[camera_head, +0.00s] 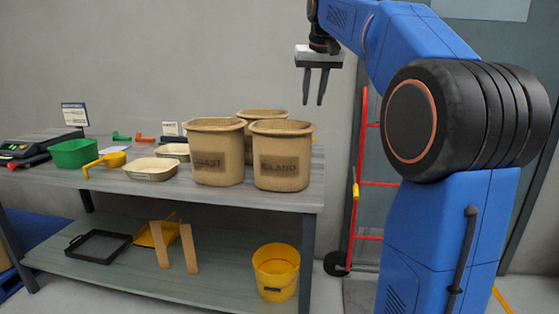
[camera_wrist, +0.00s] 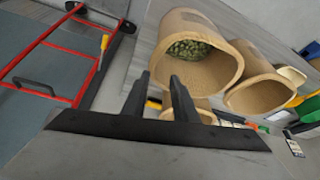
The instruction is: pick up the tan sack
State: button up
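Three tan sacks stand upright with open tops at the right end of the workbench. The front right sack (camera_head: 281,156) has a dark label reading "BLAND". The front left sack (camera_head: 217,152) has a label that seems to end in "AST". The third sack (camera_head: 262,115) stands behind them, partly hidden. My gripper (camera_head: 313,102) hangs above and to the right of the sacks, fingers down, apart and empty. In the wrist view my gripper (camera_wrist: 158,90) partly covers a sack with green pellets inside (camera_wrist: 228,66). Another sack (camera_wrist: 262,95) is beside it.
The workbench (camera_head: 290,201) also holds a green bin (camera_head: 75,153), a yellow scoop (camera_head: 103,161) and cream trays (camera_head: 150,169). A yellow bucket (camera_head: 276,273) is on the lower shelf. A red hand truck (camera_head: 378,184) stands right of the bench. The wall is close behind.

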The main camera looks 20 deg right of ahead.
aim_at(309, 134)
jog(key=shift+s+d+x, duration=0.1)
jog(key=shift+d+x, duration=0.05)
jog(key=shift+x, duration=3.45)
jog(key=shift+s+d+x, duration=0.1)
jog(key=shift+x, duration=3.45)
grip_shut()
